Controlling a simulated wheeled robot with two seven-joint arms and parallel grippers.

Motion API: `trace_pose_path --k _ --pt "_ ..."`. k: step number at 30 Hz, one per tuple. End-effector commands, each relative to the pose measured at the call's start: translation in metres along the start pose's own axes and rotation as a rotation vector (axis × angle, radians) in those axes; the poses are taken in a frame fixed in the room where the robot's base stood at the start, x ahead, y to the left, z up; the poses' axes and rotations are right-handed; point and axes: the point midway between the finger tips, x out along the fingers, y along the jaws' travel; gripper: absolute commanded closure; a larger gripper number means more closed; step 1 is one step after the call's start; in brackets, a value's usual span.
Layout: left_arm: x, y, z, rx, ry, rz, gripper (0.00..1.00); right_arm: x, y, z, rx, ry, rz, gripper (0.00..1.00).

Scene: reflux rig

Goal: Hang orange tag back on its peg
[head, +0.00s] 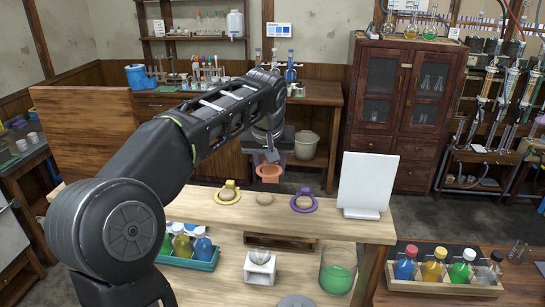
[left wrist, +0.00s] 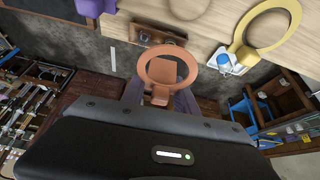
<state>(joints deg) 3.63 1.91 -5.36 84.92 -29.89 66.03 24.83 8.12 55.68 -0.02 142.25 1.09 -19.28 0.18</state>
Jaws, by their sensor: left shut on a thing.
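The orange tag (head: 269,174), a ring with a tab, is held in my left gripper (head: 265,155), which is shut on its tab. It also shows in the left wrist view (left wrist: 146,72), with the fingers at its tab. In the head view it hangs in the air just beyond the far edge of the light wooden bench. A bare round wooden peg (head: 264,198) is on the bench top, a little nearer than the tag. The yellow tag (head: 231,184) is left of this peg and the purple tag (head: 311,209) right of it. My right gripper is not in view.
A white upright panel (head: 367,183) stands right of the purple tag. In front are a teal tray of bottles (head: 190,262), a white block (head: 260,268) and a beaker of green liquid (head: 337,278). A wooden rack of coloured bottles (head: 440,284) is at right.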

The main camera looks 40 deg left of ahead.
Motion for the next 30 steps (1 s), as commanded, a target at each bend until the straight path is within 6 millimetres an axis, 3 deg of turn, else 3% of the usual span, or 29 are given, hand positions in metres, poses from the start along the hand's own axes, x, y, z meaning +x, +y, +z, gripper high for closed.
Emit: trace_pose_path --k 17,30 --pt "0.002 -0.001 0.004 -0.002 0.001 0.000 0.84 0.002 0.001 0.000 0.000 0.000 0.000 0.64" --pt "-0.008 -0.002 0.031 -0.001 0.003 0.002 0.84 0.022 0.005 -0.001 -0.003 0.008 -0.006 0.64"
